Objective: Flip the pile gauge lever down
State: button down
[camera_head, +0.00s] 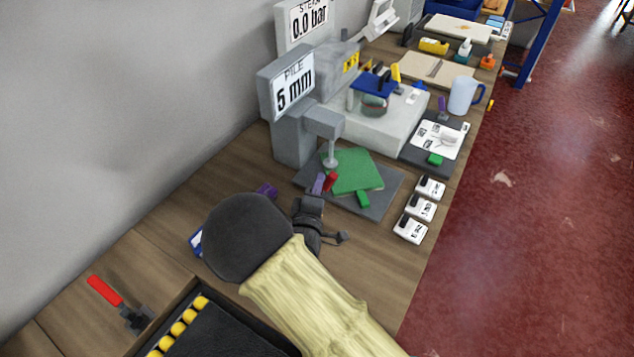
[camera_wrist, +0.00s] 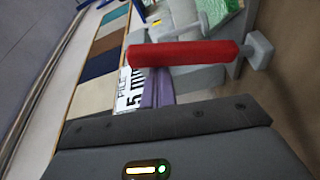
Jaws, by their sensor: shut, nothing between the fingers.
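The grey pile gauge (camera_head: 287,90) reads "PILE 5 mm" and stands against the wall. Its foot (camera_head: 331,157) is over a green rug piece (camera_head: 355,172) on a grey plate. The red lever handle (camera_head: 331,180) shows small beside the green piece. In the wrist view the red handle (camera_wrist: 185,53) lies across the picture, with a grey block at its right end. My gripper (camera_head: 318,184) has purple fingers, shut and empty, close beside the handle. They show below the handle in the wrist view (camera_wrist: 157,85); contact is unclear. My arm hides part of the bench.
Several white labelled boxes (camera_head: 420,208) line the bench's right edge. A light blue mug (camera_head: 463,95) and a dark board (camera_head: 420,156) are farther back. A red-handled clamp (camera_head: 104,290) sits front left, beside a black tray (camera_head: 180,290) with yellow pieces. The wall bounds the left.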

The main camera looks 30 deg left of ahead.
jog(key=shift+w+d+f, duration=0.1)
jog(key=shift+d+f, duration=0.05)
jog(key=shift+d, duration=0.1)
jog(key=a+r+p, duration=0.1)
jog(key=a+r, duration=0.1)
jog(key=a, duration=0.2)
jog(key=f+b+v, duration=0.1)
jog(key=b+v, duration=0.1)
jog(key=v, duration=0.8)
jog(key=shift+a, duration=0.2)
jog(key=shift+r, duration=0.1)
